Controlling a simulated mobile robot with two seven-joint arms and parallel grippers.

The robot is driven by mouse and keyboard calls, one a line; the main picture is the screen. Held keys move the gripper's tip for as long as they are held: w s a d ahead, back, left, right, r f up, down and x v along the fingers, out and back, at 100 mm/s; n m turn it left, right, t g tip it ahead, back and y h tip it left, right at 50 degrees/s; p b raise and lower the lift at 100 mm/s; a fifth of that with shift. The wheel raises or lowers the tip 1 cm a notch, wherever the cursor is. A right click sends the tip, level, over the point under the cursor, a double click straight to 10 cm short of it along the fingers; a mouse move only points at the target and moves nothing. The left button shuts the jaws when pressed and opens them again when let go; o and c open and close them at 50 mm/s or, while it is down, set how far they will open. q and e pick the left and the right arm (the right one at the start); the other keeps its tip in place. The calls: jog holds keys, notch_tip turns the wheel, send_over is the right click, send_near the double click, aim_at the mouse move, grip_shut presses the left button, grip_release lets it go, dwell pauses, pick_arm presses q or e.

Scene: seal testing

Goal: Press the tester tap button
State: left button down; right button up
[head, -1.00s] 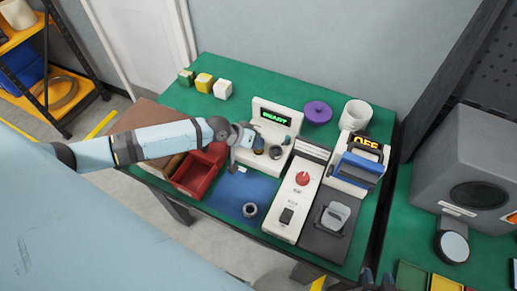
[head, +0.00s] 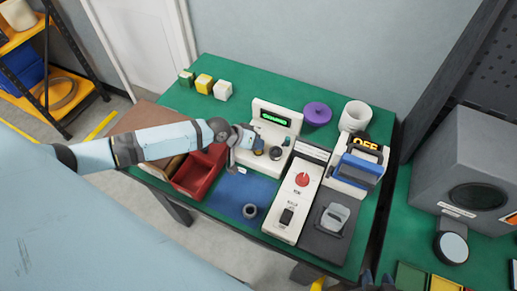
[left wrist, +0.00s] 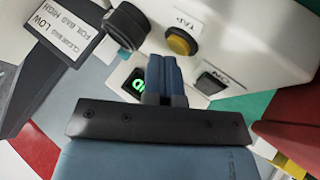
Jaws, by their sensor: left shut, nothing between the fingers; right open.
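The white tester (head: 277,112) stands at the middle of the green bench, with a lit green display (head: 275,118). In the left wrist view its yellow round button (left wrist: 181,41), labelled TAP, shows beside a black knob (left wrist: 127,25) and a dark rocker switch (left wrist: 210,83). My left gripper (head: 258,146) is shut and empty in front of the tester. In the left wrist view its blue fingertips (left wrist: 163,60) are just below the yellow button, which stays visible; I cannot tell whether they touch. My right gripper (head: 376,283) shows only as dark open fingertips at the bottom edge.
A red bin (head: 197,178) and a blue mat with a grey ring (head: 249,211) lie in front. A white box with a red knob (head: 302,180) and a blue-handled device (head: 358,170) stand to the right. A purple disc (head: 317,113) and white cup (head: 355,115) are behind.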

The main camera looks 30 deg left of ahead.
pick_arm(q)
jog(key=shift+r, duration=0.45)
pick_arm(e)
jog(key=shift+r, duration=0.6)
pick_arm(q)
jog(key=shift+r+p, duration=0.1)
jog(key=shift+p, duration=0.2)
notch_tip(320, 180, up, 5)
jog(key=p, duration=0.4)
jog(key=shift+p, duration=0.3)
pick_arm(e)
notch_tip(320, 180, up, 5)
jog(key=shift+f, duration=0.2)
jog(key=shift+f, duration=0.15)
pick_arm(q)
jog(key=s+d+f+m+t, duration=0.2)
jog(key=s+d, duration=0.8)
jog(key=s, duration=0.1)
jog(key=s+a+m+t+y, duration=0.1)
jog(key=s+a+t+y, duration=0.1)
jog(key=s, duration=0.8)
jog(key=shift+s+a+y, duration=0.35)
jog(key=shift+a+y, duration=0.45)
jog(key=shift+a, duration=0.1)
pick_arm(e)
jog(key=shift+s+d+f, duration=0.2)
jog(key=shift+d+f, duration=0.05)
jog(key=shift+d, duration=0.2)
